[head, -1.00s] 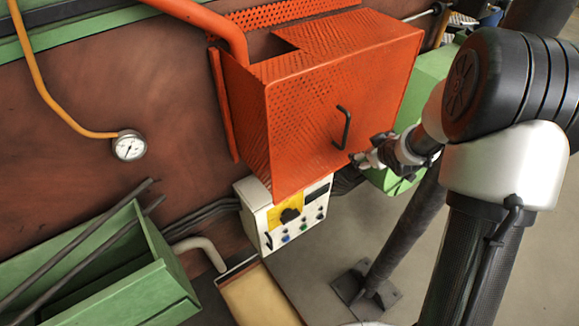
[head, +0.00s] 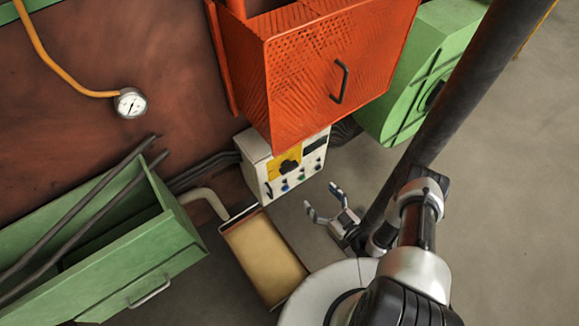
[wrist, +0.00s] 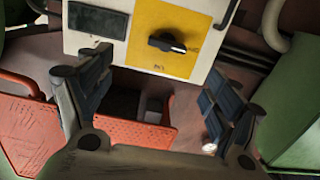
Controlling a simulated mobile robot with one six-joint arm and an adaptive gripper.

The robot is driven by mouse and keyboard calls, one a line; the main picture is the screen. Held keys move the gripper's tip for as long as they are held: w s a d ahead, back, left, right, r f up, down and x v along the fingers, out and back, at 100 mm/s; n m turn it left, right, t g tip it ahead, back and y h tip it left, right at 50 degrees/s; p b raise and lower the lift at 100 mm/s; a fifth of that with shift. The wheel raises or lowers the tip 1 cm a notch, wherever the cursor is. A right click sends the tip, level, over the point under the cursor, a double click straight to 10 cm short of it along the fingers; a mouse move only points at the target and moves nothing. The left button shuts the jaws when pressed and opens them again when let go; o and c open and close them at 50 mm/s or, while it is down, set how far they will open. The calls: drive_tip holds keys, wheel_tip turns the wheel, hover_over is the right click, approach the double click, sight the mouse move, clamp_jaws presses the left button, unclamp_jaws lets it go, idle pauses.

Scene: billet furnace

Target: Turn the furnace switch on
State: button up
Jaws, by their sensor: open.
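The furnace switch is a black rotary knob (head: 289,167) on a yellow plate on the front of a white control box (head: 250,149), below the orange box. In the wrist view the knob (wrist: 168,43) lies roughly crosswise on the yellow plate (wrist: 150,20), with a pale mark at its right end. My gripper (head: 321,199) is open and empty, in front of and to the right of the control box, fingers toward it. In the wrist view its two fingers (wrist: 157,66) spread below the knob, apart from it.
The orange perforated box (head: 330,80) with a dark handle hangs above the control box. A green trough (head: 150,262) with rods is at left, a tan-topped block (head: 263,257) below. A green housing (head: 405,105) and dark post (head: 445,100) stand at right.

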sight(289, 167)
drive_tip(key=shift+t, duration=0.3)
drive_tip(key=b+x, duration=0.1)
drive_tip(key=x, duration=0.4)
drive_tip(key=a+b+x, duration=0.1)
drive_tip(key=x, duration=0.4)
drive_tip(key=s+b+x, duration=0.1)
drive_tip(key=x, duration=0.5)
drive_tip(key=shift+a, duration=0.35)
drive_tip(key=shift+c, duration=0.3)
drive_tip(key=c, duration=1)
